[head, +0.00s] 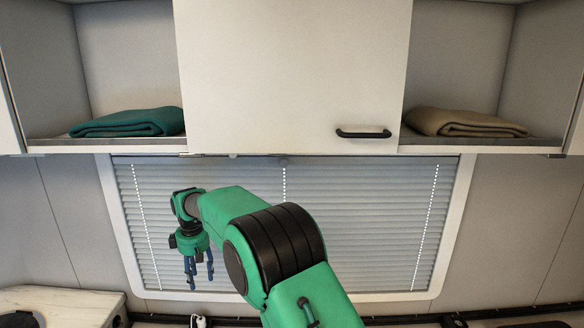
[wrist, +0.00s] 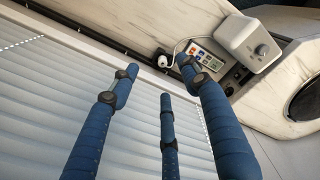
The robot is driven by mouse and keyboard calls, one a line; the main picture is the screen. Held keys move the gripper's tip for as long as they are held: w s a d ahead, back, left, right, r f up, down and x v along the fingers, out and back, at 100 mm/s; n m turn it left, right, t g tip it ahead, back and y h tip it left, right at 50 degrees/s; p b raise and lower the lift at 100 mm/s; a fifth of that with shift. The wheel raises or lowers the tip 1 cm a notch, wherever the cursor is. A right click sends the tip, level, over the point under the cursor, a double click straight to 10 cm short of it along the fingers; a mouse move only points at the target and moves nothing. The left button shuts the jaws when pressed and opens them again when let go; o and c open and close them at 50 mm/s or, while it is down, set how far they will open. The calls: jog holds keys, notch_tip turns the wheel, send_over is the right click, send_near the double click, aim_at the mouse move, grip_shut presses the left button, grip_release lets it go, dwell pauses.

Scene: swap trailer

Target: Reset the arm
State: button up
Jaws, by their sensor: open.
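My gripper (head: 199,284) hangs from the end of my green and black arm, left of centre in the head view, in front of the window blind. Its blue fingers point down. In the wrist view the three blue fingers of my gripper (wrist: 158,82) are spread apart with nothing between them. My gripper is open and empty. It touches nothing that I can see.
A cabinet door (head: 290,75) with a black handle (head: 363,133) is above. A teal folded cloth (head: 130,122) and a tan folded cloth (head: 463,123) lie in side compartments. Blinds (head: 350,220) are behind. A white device (wrist: 248,42) stands on the counter.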

jog(key=s+d+r+m+t, duration=0.1)
jog(key=s+d+r+m, duration=0.2)
jog(key=d, duration=0.7)
jog(key=s+d+r+m+b, duration=0.1)
jog(key=s+d+r+m, duration=0.15)
jog(key=d+r, duration=0.5)
jog(key=s+d+r+m+t, duration=0.1)
jog(key=s+d+r, duration=0.2)
jog(key=d, duration=0.9)
jog(key=s+d+r+m+t+b, duration=0.1)
jog(key=s+d+r+m+b, duration=0.3)
jog(key=s+d, duration=0.85)
jog(key=s+d+f+m+t, duration=0.1)
jog(key=s+d, duration=0.4)
jog(key=s, duration=0.7)
jog(key=s+d+f+m+t, duration=0.1)
jog(key=s+d, duration=0.4)
jog(key=s, duration=0.7)
jog(key=shift+s+d+f+m, duration=0.35)
jog(key=shift+f+m, duration=0.2)
jog(key=shift+m, duration=0.4)
jog(key=shift+f, duration=0.1)
